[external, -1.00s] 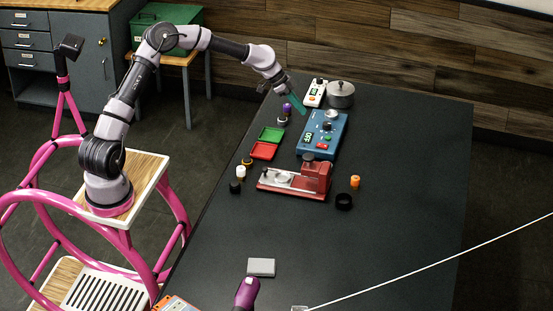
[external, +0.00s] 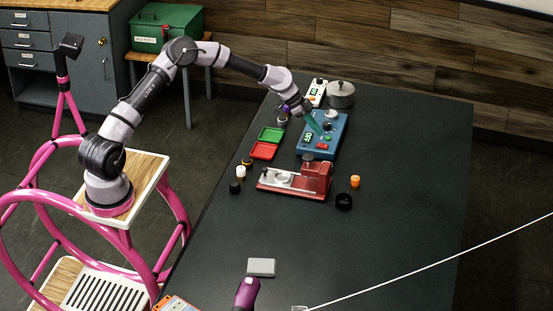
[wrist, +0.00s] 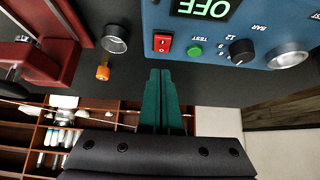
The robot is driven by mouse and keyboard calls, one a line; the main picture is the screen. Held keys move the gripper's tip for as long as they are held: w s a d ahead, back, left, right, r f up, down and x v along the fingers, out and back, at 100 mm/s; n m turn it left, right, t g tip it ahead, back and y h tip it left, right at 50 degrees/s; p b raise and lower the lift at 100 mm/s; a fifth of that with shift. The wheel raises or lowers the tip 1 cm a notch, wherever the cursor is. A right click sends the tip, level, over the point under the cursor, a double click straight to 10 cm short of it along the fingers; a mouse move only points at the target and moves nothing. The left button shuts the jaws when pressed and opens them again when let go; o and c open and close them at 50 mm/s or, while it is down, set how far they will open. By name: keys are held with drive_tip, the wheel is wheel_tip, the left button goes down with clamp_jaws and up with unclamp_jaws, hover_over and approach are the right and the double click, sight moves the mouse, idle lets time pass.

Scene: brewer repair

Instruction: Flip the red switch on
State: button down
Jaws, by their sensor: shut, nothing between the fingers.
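The red switch (wrist: 163,42) sits on the front panel of the blue box (wrist: 225,15), left of a green TEST button (wrist: 195,50) and a black knob (wrist: 241,51). The box's display (wrist: 203,8) reads OFF. In the external view the blue box (external: 338,128) stands on the dark table, and the red switch (external: 322,146) shows near its front edge. My gripper (wrist: 160,72) has green fingers, shut together and empty. Its tips are just below the switch in the wrist view, apart from it as far as I can tell. In the external view my gripper (external: 319,132) is over the box.
A red fixture (external: 316,178) stands in front of the box. The table's right side (external: 420,170) is clear.

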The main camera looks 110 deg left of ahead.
sight(318, 144)
drive_tip(key=shift+s+f, duration=0.15)
drive_tip(key=shift+f, duration=0.85)
drive_tip(key=shift+s+f, duration=0.15)
drive_tip(key=shift+f, duration=0.8)
drive_tip(key=shift+s+f, duration=0.15)
drive_tip(key=shift+f, duration=0.3)
drive_tip(key=shift+r, duration=0.2)
drive_tip(key=shift+r, duration=0.65)
drive_tip(key=shift+r, duration=0.1)
